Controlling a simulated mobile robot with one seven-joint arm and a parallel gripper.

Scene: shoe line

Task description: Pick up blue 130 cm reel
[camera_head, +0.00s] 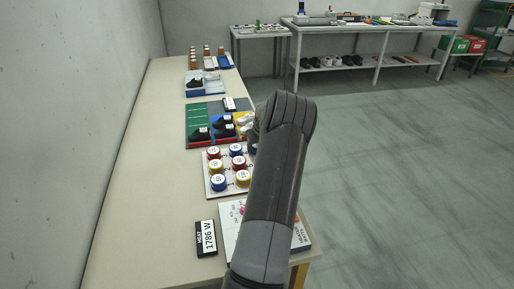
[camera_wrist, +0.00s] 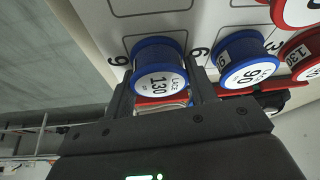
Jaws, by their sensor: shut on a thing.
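The blue reel (camera_wrist: 158,66) with a white "LACE 130" label is between the two fingers of my gripper (camera_wrist: 160,78) in the wrist view. My gripper is shut on it. The reel is over or on a marked cell of the white reel board (camera_wrist: 107,57); I cannot tell if it touches the board. In the head view, the reel board (camera_head: 210,190) stands on the long table with red, blue and yellow reels. There my arm hides my gripper and the board's right side.
Beside the held reel is a blue reel (camera_wrist: 246,60) labelled 90, with red reels (camera_wrist: 302,52) further right. Shoes (camera_head: 199,133) on a coloured tray lie beyond the board. A black "1786 W" display (camera_head: 206,238) and a white board (camera_head: 228,218) are nearer. The table's left strip is clear.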

